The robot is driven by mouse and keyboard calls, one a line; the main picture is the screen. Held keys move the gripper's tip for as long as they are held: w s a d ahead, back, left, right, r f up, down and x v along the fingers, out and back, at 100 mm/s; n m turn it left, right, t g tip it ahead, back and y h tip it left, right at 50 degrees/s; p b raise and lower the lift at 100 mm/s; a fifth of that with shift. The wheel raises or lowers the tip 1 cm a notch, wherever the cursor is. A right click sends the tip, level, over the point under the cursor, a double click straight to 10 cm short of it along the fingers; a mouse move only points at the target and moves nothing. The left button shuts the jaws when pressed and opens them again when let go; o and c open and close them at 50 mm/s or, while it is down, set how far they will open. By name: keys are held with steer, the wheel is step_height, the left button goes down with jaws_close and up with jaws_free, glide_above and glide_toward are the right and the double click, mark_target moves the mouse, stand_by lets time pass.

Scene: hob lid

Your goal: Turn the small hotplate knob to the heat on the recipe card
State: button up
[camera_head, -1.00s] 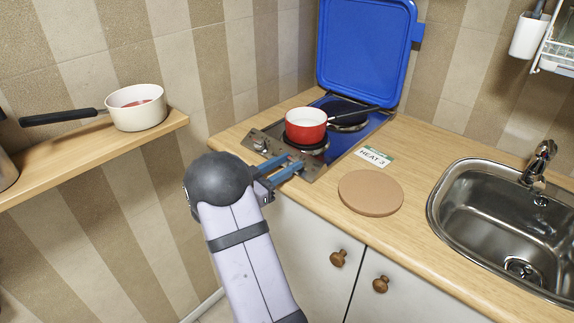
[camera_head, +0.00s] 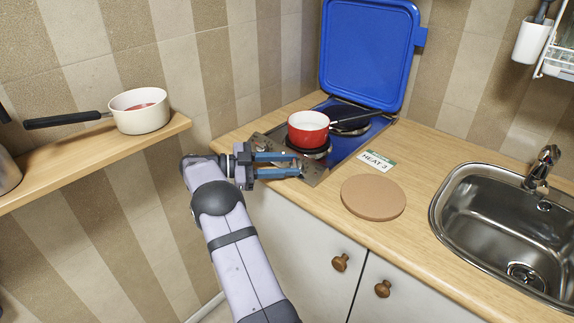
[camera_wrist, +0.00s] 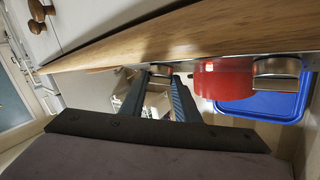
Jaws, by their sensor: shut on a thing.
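My gripper (camera_head: 294,164) is at the steel control panel (camera_head: 312,174) along the front of the hob. Its two blue fingers are shut on a knob that they mostly hide; I cannot read its pointer or tell for sure which knob it is. The fingers also show in the wrist view (camera_wrist: 160,82). The recipe card (camera_head: 376,161) lies on the worktop right of the hob and reads "HEAT 3". A red pan (camera_head: 307,130) stands on the front hotplate (camera_head: 318,154), and its dark handle reaches over the rear hotplate (camera_head: 350,128).
The blue hob lid (camera_head: 368,55) stands open against the wall. A round brown board (camera_head: 373,197) lies on the worktop near the card. The sink (camera_head: 500,220) is at the right. A cream saucepan (camera_head: 140,112) stands on the wooden shelf (camera_head: 90,155) at the left.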

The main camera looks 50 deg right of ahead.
steer(key=shift+w+d+m+g+y+p, duration=0.1)
steer(key=shift+m+g+y+p, duration=0.45)
steer(key=shift+m+g+y, duration=0.4)
steer(key=shift+m, duration=0.25)
steer(key=o, duration=1)
steer(key=shift+t, duration=0.25)
steer(key=shift+o, duration=0.2)
steer(key=shift+n+t+h+b, duration=0.55)
steer(key=shift+n+h, duration=0.2)
steer(key=shift+n, duration=0.15)
